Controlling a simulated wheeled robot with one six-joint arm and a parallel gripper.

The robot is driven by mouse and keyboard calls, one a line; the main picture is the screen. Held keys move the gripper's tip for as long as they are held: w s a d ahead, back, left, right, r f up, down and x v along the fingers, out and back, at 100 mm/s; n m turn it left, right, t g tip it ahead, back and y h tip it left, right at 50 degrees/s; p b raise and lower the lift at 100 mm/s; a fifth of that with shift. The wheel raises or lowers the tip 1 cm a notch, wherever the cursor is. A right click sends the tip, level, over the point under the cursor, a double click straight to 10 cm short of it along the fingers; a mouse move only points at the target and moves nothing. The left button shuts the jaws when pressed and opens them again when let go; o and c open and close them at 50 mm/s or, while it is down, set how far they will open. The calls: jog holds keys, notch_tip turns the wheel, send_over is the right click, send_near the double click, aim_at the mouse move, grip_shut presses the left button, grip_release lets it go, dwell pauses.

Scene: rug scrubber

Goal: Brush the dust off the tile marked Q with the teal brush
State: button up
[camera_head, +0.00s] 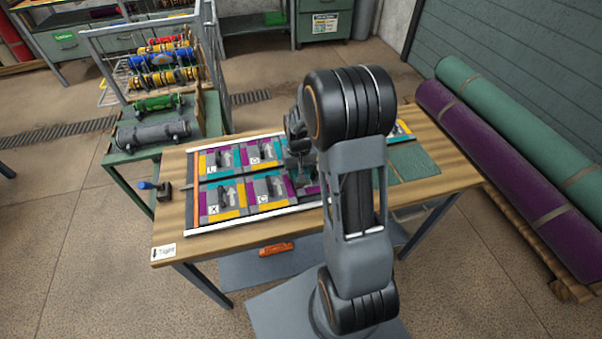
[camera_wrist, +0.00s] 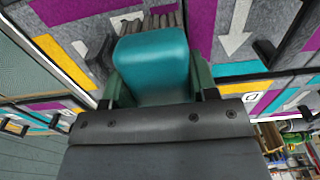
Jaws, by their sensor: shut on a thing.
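In the wrist view my gripper (camera_wrist: 152,98) is shut on the teal brush (camera_wrist: 152,55), whose block stands up between the two fingers. Its dark ridged part lies beyond the block, over the patterned tiles. In the head view my arm hides most of the brush and gripper (camera_head: 300,172). Tiles marked L (camera_head: 222,161), O (camera_head: 262,153), X (camera_head: 222,198) and C (camera_head: 270,190) show on the table, with grey patches and arrows. I cannot make out a Q in the head view; a partly seen letter tile (camera_wrist: 250,98) in the wrist view may be O or Q.
The tiles lie on a wooden table (camera_head: 180,215) between white rails. A small blue-knobbed clamp (camera_head: 160,188) is at its left edge. A green cart (camera_head: 120,150) with coloured rolls stands at the back left. Large rolled rugs (camera_head: 510,180) lie at the right.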

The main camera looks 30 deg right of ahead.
aim_at(303, 188)
jog(key=shift+s+a, duration=0.25)
jog(key=shift+s, duration=0.95)
jog(key=shift+s+a, duration=0.25)
jog(key=shift+s, duration=0.95)
jog(key=shift+w+d+r, duration=0.1)
jog(key=shift+w+d, duration=0.15)
jog(key=shift+w, duration=1)
jog(key=shift+w+d, duration=0.25)
jog(key=shift+w, duration=1)
notch_tip(303, 188, up, 5)
jog(key=p, duration=0.4)
jog(key=shift+f, duration=0.2)
jog(key=o, duration=0.4)
jog(key=c, duration=0.4)
jog(key=shift+r+p, duration=2.1)
jog(key=shift+r, duration=0.9)
